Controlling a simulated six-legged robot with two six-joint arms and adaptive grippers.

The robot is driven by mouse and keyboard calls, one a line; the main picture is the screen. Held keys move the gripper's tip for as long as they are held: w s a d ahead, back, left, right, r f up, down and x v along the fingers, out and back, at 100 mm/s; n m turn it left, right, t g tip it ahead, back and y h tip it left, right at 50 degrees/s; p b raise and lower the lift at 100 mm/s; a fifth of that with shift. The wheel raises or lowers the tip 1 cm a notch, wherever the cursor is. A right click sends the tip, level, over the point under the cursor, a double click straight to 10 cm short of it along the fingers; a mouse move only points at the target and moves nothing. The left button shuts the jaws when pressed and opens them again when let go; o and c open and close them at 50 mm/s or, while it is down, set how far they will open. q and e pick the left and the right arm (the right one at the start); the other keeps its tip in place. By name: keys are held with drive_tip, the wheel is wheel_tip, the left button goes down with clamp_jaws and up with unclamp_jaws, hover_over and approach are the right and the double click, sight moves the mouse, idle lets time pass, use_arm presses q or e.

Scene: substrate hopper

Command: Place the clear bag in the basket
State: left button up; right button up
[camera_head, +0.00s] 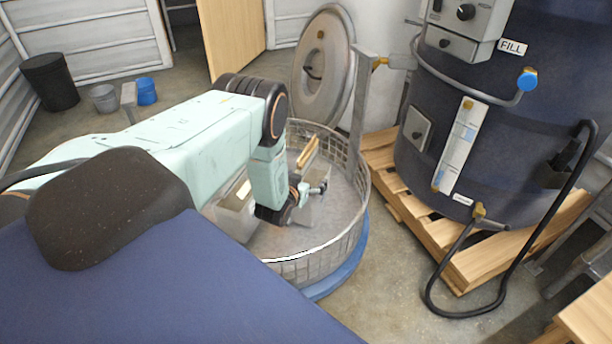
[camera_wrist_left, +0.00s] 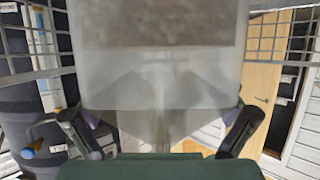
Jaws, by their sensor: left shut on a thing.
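The wire-mesh basket (camera_head: 318,268) is round and stands in the middle of the head view on a blue base. My left arm reaches over its left rim, and my left gripper (camera_head: 304,193) shows inside the basket's outline. In the left wrist view, my left gripper (camera_wrist_left: 160,122) is shut on the clear bag (camera_wrist_left: 160,75), a translucent bag with brownish-grey contents at its far end. The gathered part is between the fingers. In the head view the bag is mostly hidden by the gripper, and I cannot tell if it touches the basket floor. My right gripper is not in view.
A grey block-like item (camera_head: 236,218) and wooden pieces (camera_head: 308,152) show within the basket's outline. A round metal lid (camera_head: 322,60) stands open behind it. A dark blue tank (camera_head: 540,130) on a wooden pallet (camera_head: 440,235) stands to the right, with a black hose (camera_head: 515,265).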

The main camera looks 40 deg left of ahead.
use_arm(q)
drive_tip(key=shift+w+f, duration=0.1)
drive_tip(key=shift+w, duration=0.15)
drive_tip(key=shift+w+f, duration=0.1)
drive_tip(key=shift+f, duration=0.05)
drive_tip(key=o, duration=1.5)
drive_tip(key=shift+s+f, duration=0.1)
drive_tip(key=shift+s, duration=0.15)
drive_tip(key=shift+c, duration=0.2)
drive_tip(key=shift+d, duration=0.1)
drive_tip(key=p+v, duration=0.5)
drive_tip(key=v, duration=0.7)
